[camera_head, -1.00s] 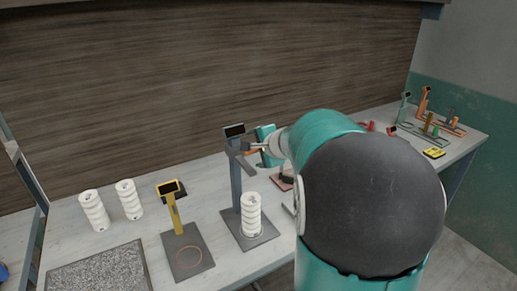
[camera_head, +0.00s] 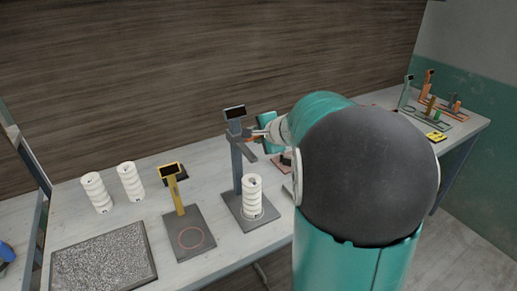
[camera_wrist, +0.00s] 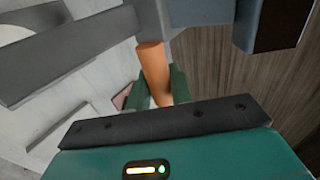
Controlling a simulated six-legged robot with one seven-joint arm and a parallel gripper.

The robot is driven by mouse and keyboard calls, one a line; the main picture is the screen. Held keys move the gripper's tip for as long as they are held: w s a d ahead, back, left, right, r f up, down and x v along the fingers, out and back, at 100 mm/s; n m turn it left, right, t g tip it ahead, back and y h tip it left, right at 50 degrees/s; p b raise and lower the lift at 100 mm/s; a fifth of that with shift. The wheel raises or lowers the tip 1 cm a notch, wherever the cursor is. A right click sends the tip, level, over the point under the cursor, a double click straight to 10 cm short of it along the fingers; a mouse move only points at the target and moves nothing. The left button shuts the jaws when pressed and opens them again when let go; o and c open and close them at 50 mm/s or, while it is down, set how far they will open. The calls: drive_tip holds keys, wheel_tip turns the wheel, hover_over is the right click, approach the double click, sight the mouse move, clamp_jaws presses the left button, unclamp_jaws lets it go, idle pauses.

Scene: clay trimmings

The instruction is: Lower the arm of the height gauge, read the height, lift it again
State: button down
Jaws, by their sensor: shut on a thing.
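The height gauge is a blue-grey column (camera_head: 237,170) with a dark display on top and a grey base plate (camera_head: 237,213). A white ribbed cylinder (camera_head: 252,198) stands upright on that plate. The gauge's grey arm (camera_head: 246,147) is above the cylinder's top, with a small gap visible. My gripper (camera_head: 262,134) is beside the column, at the arm's height, partly hidden by my own arm. In the wrist view its teal fingers (camera_wrist: 160,90) are shut on an orange handle (camera_wrist: 152,62). The display's reading is not legible.
A yellow gauge (camera_head: 181,197) on a plate with a red ring stands left. Two white ribbed cylinders (camera_head: 97,193) stand farther left, behind a speckled grey slab (camera_head: 103,258). More gauges (camera_head: 428,88) stand at the right end. My arm hides the middle of the bench.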

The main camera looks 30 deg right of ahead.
wheel_tip(320, 180, down, 7)
idle(1.1)
drive_tip(key=shift+f, duration=0.55)
idle(3.9)
drive_tip(key=shift+r, duration=0.1)
drive_tip(key=shift+r, duration=4.65)
drive_tip(key=shift+c, duration=2)
unclamp_jaws()
